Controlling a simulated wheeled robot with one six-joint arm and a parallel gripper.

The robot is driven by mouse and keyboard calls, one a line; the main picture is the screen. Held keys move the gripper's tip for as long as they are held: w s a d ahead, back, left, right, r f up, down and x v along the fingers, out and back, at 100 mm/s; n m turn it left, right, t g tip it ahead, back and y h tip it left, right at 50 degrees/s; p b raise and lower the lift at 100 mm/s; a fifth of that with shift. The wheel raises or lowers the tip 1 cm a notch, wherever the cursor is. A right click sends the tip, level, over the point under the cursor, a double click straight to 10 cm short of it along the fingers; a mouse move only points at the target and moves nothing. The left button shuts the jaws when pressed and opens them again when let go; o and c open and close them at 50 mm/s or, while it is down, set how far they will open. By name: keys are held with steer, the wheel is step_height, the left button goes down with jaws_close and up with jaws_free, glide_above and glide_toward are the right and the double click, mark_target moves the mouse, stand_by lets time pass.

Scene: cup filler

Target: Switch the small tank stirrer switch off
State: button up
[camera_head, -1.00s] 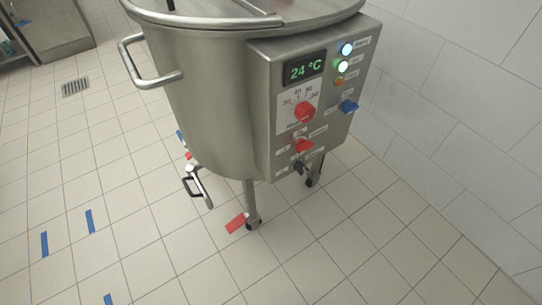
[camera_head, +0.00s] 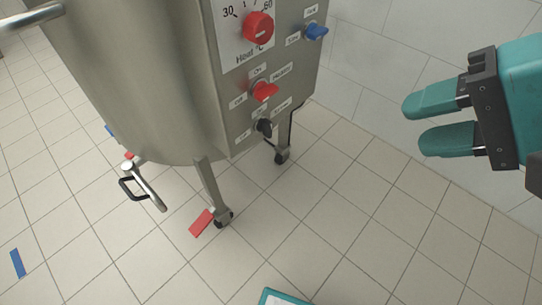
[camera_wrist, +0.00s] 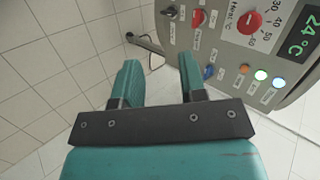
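The small steel tank (camera_head: 130,70) stands on legs at the left, with its control panel facing me. The stirrer switch is the small black knob (camera_head: 264,127) lowest on the panel, under the red heater switch (camera_head: 264,91). In the wrist view the black knob (camera_wrist: 170,11) is at the top edge, beside the red switch (camera_wrist: 197,17). My gripper (camera_head: 418,125) is to the right of the panel, pointing left towards it. Its two teal fingers are apart with nothing between them, and it touches nothing. The fingers (camera_wrist: 158,65) also show apart in the wrist view.
A red dial (camera_head: 258,28) and a blue switch (camera_head: 316,31) sit higher on the panel. The wrist view shows a 24 °C display (camera_wrist: 297,40) and lit lamps (camera_wrist: 260,75). A drain valve handle (camera_head: 133,188) juts out below the tank. Tiled floor between gripper and panel is clear.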

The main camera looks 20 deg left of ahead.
steer(key=w+a+f+m+t+y+b, duration=0.15)
steer(key=a+f+m+y+b, duration=0.25)
steer(key=f+m+b, duration=0.75)
steer(key=m+t+y+b, duration=0.35)
steer(key=m+b, duration=0.25)
steer(key=m, duration=0.3)
glide_toward(271, 127)
steer(key=p+x, duration=0.4)
steer(key=x, duration=0.6)
steer(key=shift+p, duration=0.35)
steer(key=shift+f, duration=0.1)
jaws_close()
